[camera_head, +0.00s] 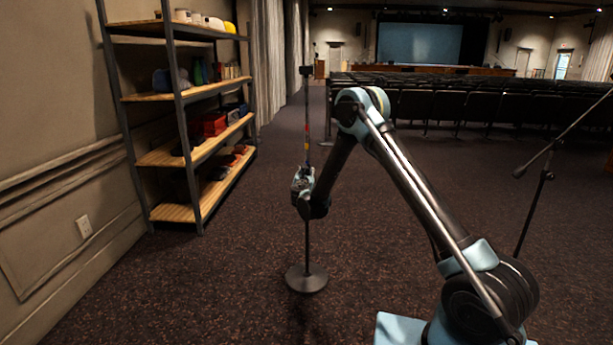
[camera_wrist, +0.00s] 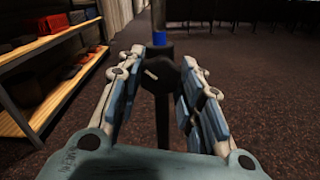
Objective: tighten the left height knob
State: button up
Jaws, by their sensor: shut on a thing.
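The left stand (camera_head: 307,250) is a thin dark upright pole on a round base (camera_head: 306,280), with coloured bands on its upper part. Its left height knob (camera_wrist: 157,76) is a dark round knob with a light mark on its face, in front of the pole in the wrist view. My gripper (camera_head: 303,180) is at the pole about halfway up. In the wrist view my gripper (camera_wrist: 162,62) has one finger on each side of the knob and is shut on it. In the head view my gripper hides the knob.
A shelf unit (camera_head: 185,95) with several items stands against the left wall. Another stand (camera_head: 540,185) with a slanted boom is at the right edge. Rows of dark seats (camera_head: 455,105) are behind. The carpet around the left stand's base is clear.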

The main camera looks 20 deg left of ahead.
jog(key=m, duration=0.5)
jog(key=shift+d, duration=0.1)
jog(key=m, duration=0.4)
jog(key=shift+w+d, duration=0.1)
jog(key=shift+m, duration=0.5)
jog(key=o, duration=1.1)
jog(key=shift+f, duration=0.1)
jog(key=shift+c, duration=0.2)
jog(key=shift+s, duration=0.35)
jog(key=v, duration=1.1)
